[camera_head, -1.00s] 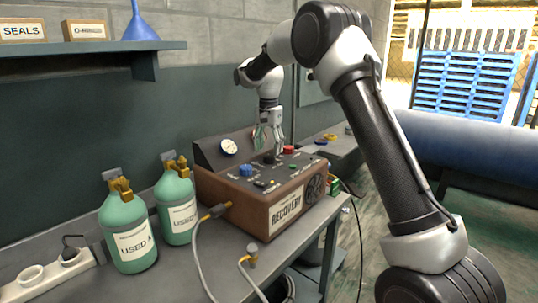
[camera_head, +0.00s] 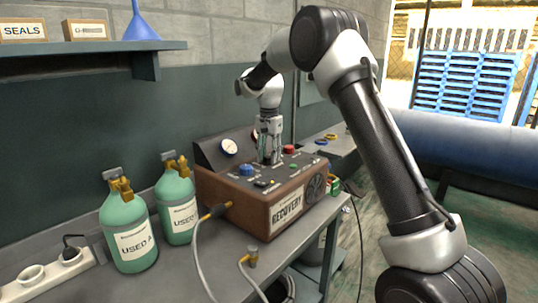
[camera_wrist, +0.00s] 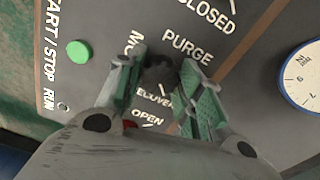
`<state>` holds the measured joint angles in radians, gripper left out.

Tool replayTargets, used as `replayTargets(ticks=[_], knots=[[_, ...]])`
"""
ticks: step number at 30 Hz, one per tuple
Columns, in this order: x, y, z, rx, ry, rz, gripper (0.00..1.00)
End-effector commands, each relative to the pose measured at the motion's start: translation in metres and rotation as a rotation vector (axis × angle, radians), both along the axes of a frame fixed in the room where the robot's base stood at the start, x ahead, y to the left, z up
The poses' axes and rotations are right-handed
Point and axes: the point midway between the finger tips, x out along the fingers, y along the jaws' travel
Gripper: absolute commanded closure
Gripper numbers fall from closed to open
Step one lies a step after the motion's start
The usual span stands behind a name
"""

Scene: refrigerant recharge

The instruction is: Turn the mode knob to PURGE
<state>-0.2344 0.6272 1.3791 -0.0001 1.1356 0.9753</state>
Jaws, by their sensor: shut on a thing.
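The recovery machine (camera_head: 283,208) is a brown box with a dark sloped control panel, standing on the bench. My gripper (camera_head: 269,160) points down onto the panel's middle. In the wrist view my gripper (camera_wrist: 160,82) has its green-padded fingers on either side of the dark mode knob (camera_wrist: 159,74), shut on it. PURGE is printed just above the knob, and RECOVER and OPEN show below it, partly covered by the fingers. The knob's pointer cannot be made out. In the head view the gripper hides the knob.
A blue knob (camera_head: 247,170) and a red knob (camera_head: 289,149) flank the gripper on the panel. A green button (camera_wrist: 79,53) and a gauge (camera_wrist: 303,76) show in the wrist view. Two green cylinders (camera_head: 128,232) stand left of the machine, with hoses in front.

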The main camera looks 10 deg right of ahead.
Motion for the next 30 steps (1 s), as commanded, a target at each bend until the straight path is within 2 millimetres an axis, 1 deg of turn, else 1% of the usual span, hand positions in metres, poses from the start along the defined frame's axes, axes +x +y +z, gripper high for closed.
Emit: replayTargets(ticks=[5, 11, 30], knots=[[0.0000, 0.0000, 0.0004, 0.000, 0.000, 0.041, 0.87], [-0.0002, -0.0002, 0.0005, 0.001, -0.001, 0.155, 0.87], [-0.0005, -0.0017, 0.0008, 0.000, -0.001, 0.749, 0.87]])
